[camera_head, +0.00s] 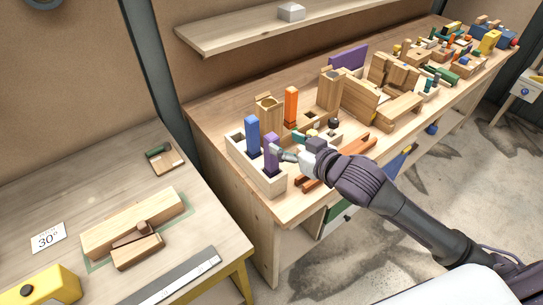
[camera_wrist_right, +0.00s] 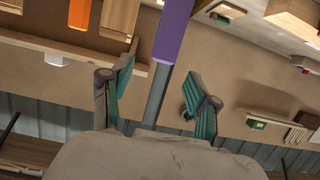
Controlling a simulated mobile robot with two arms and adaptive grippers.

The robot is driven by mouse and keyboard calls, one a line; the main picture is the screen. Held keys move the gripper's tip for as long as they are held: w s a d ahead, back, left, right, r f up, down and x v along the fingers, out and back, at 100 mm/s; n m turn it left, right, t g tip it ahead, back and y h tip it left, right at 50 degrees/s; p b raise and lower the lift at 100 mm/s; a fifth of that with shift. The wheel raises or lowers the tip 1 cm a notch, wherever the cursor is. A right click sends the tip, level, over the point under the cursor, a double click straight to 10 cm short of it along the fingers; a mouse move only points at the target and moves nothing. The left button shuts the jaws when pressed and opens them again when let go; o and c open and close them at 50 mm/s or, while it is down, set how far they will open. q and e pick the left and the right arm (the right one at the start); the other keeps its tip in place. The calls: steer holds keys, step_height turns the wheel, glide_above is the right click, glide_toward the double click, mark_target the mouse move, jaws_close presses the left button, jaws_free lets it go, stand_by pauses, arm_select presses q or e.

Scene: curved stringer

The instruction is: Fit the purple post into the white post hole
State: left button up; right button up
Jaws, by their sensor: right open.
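The purple post (camera_head: 271,153) stands upright in a pale, whitish box-like holder (camera_head: 268,187) at the near left end of the long bench. A blue post (camera_head: 252,136) stands in the same holder, to its left. My right gripper (camera_head: 277,152) is at the purple post from the right, its fingers level with the post's upper part. In the right wrist view the fingers (camera_wrist_right: 160,72) are apart, and the purple post (camera_wrist_right: 174,34) shows just beyond the gap between them. I cannot tell whether they touch it. I cannot tell which opening is the white post hole. My left gripper is out of view.
An orange post (camera_head: 290,107) and wooden blocks (camera_head: 268,112) stand close behind the holder. A dark orange bar (camera_head: 340,162) lies at the bench's front edge, under my right arm. A lower table (camera_head: 70,185) with wooden pieces is at left. A shelf (camera_head: 310,25) hangs above the bench.

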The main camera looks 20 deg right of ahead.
mark_target(275, 139)
steer(key=shift+w+a+f, duration=0.15)
steer(key=shift+w+a, duration=0.15)
steer(key=shift+w, duration=0.3)
steer(key=shift+w+a+p, duration=0.1)
steer(key=shift+w+p, duration=0.2)
steer(key=shift+p, duration=0.05)
steer(key=x, duration=0.1)
steer(key=p+x, duration=0.1)
steer(key=x, duration=0.1)
steer(key=shift+w+a+f, duration=0.15)
steer(key=shift+w+f, duration=0.05)
steer(key=shift+f, duration=0.1)
steer(key=shift+w+a+f+p, duration=0.2)
steer(key=shift+w+f+p, duration=0.1)
steer(key=shift+w, duration=0.15)
steer(key=shift+s+d+r, duration=0.1)
steer(key=shift+s, duration=0.05)
steer(key=shift+c, duration=1.1)
jaws_close()
